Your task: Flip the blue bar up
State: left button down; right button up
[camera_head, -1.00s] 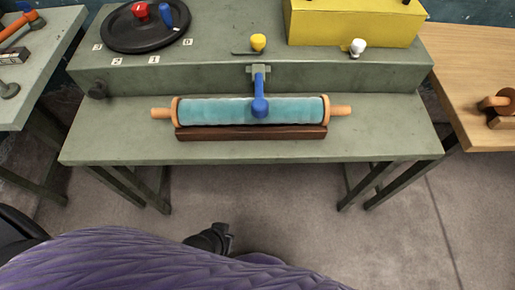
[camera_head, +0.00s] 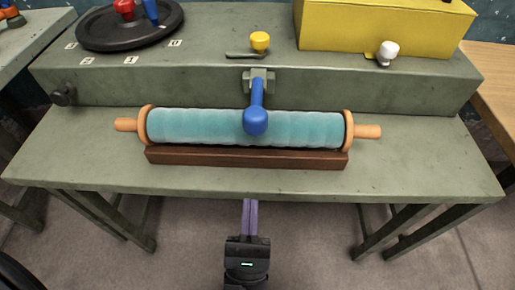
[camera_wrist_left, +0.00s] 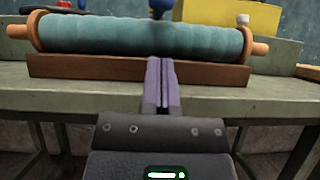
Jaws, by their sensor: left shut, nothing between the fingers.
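The blue bar (camera_head: 256,108) is a short lever with a round knob at its near end. It is hinged on a grey bracket (camera_head: 258,80) on the front face of the raised bench part and reaches down over the teal roller. In the left wrist view only part of the blue knob (camera_wrist_left: 160,6) shows at the top edge. My left gripper (camera_head: 250,206) is shut and empty, in front of the bench's front edge and below the knob in the picture. Its purple fingers (camera_wrist_left: 160,72) also show in the left wrist view. My right gripper is not in view.
The teal roller (camera_head: 200,127) with wooden handles lies behind a dark brown wooden strip (camera_head: 210,157) on the green bench (camera_head: 90,160). A yellow box (camera_head: 385,25), yellow knob (camera_head: 260,40), white knob (camera_head: 388,49) and black disc (camera_head: 100,35) are on the raised part.

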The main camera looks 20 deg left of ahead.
pick_arm(q)
jog(key=shift+r, duration=0.15)
jog(key=p+x, duration=0.1)
jog(key=x, duration=0.9)
